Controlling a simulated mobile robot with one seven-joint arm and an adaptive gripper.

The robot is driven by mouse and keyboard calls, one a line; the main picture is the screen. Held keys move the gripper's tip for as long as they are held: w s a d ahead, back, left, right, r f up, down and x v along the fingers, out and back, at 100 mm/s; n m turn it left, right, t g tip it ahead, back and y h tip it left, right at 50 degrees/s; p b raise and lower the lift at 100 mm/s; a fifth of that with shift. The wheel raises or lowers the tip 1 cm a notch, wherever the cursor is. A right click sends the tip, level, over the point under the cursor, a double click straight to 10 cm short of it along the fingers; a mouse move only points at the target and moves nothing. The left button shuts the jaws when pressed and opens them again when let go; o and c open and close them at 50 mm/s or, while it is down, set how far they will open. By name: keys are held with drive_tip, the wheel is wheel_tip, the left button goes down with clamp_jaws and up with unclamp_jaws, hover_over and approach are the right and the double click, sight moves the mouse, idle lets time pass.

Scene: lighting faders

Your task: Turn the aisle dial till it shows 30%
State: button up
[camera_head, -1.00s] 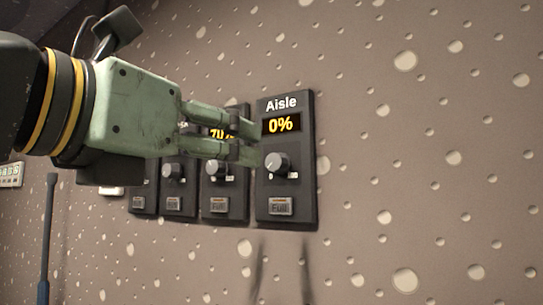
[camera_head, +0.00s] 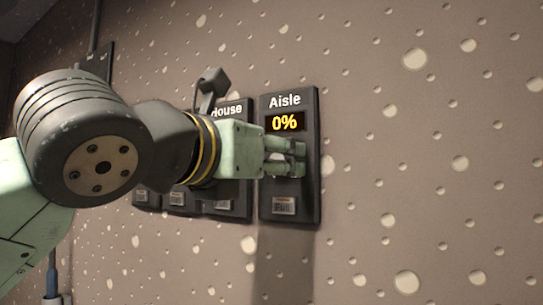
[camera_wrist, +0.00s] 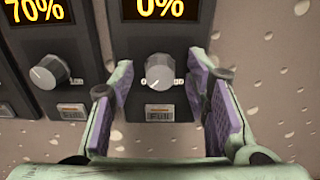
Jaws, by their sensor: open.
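The Aisle panel (camera_head: 309,205) is dark and mounted on the wall, with the label "Aisle" and a display (camera_head: 285,122) reading 0%. Its round grey dial (camera_wrist: 159,70) shows in the wrist view, with a white pointer line; in the head view it is hidden behind my gripper. My gripper (camera_head: 300,159) is in front of the dial. In the wrist view my gripper (camera_wrist: 164,90) is open, its purple-padded fingers to the left and right of the dial with a gap on both sides. The "Full" button (camera_wrist: 159,113) lies below the dial, between the fingers.
The House panel (camera_head: 232,205) stands close on the left, partly covered by my arm. In the wrist view a neighbouring dial (camera_wrist: 48,72) sits left of my left finger, under a display reading 70%. The wall (camera_head: 430,170) on the right is bare.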

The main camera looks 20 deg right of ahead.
clamp_jaws()
idle(0.4)
drive_tip(key=shift+m, duration=0.4)
drive_tip(key=shift+s+f+m+b, duration=0.1)
drive_tip(key=shift+m+b, duration=0.55)
drive_tip(key=shift+m, duration=6.95)
